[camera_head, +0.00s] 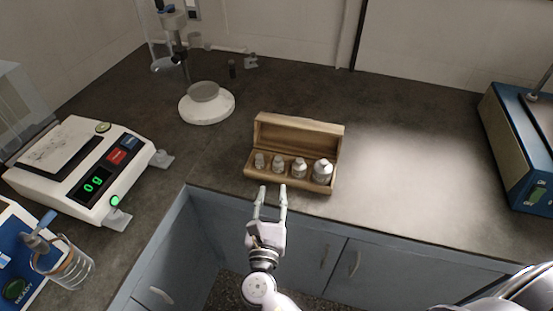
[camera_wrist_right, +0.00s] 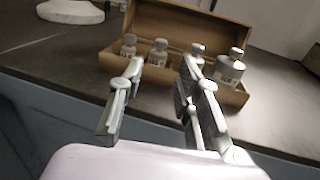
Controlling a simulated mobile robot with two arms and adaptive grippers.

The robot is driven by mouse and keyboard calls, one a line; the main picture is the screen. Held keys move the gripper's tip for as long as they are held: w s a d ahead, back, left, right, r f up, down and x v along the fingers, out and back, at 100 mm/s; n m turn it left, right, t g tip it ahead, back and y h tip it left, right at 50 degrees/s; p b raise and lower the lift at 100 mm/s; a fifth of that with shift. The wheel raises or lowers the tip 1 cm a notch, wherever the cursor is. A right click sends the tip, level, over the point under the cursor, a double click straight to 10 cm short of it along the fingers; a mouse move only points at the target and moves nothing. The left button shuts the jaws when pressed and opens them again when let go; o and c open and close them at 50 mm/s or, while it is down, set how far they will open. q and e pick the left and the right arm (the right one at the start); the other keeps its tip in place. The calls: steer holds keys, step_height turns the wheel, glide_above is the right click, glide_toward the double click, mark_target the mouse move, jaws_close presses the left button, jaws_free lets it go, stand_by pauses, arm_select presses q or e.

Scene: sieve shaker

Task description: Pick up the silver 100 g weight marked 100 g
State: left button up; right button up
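An open wooden box (camera_head: 292,188) on the counter holds several silver weights in a row, growing larger from left to right. They are the smallest weight (camera_head: 259,161), a second (camera_head: 279,164), a third (camera_head: 299,168) and the largest (camera_head: 322,171). Their markings are too small to read, so I cannot tell which is marked 100 g. My right gripper (camera_head: 272,191) is open and empty, just in front of the box. In the right wrist view its fingers (camera_wrist_right: 160,78) point at the row, and the right finger partly covers the third weight (camera_wrist_right: 196,57). My left gripper is not in view.
The box's raised lid (camera_head: 299,134) stands behind the weights. A white balance (camera_head: 82,165) reading 0 g and a glass beaker (camera_head: 66,264) are at the left. A round white stand base (camera_head: 207,108) is behind. A blue device (camera_head: 520,150) is at the right. The counter right of the box is clear.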

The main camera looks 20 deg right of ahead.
mark_target(278, 162)
steer(key=p+x, duration=0.2)
steer(key=x, duration=1.1)
steer(key=shift+d+f, duration=0.15)
steer(key=shift+d, duration=0.05)
jaws_close()
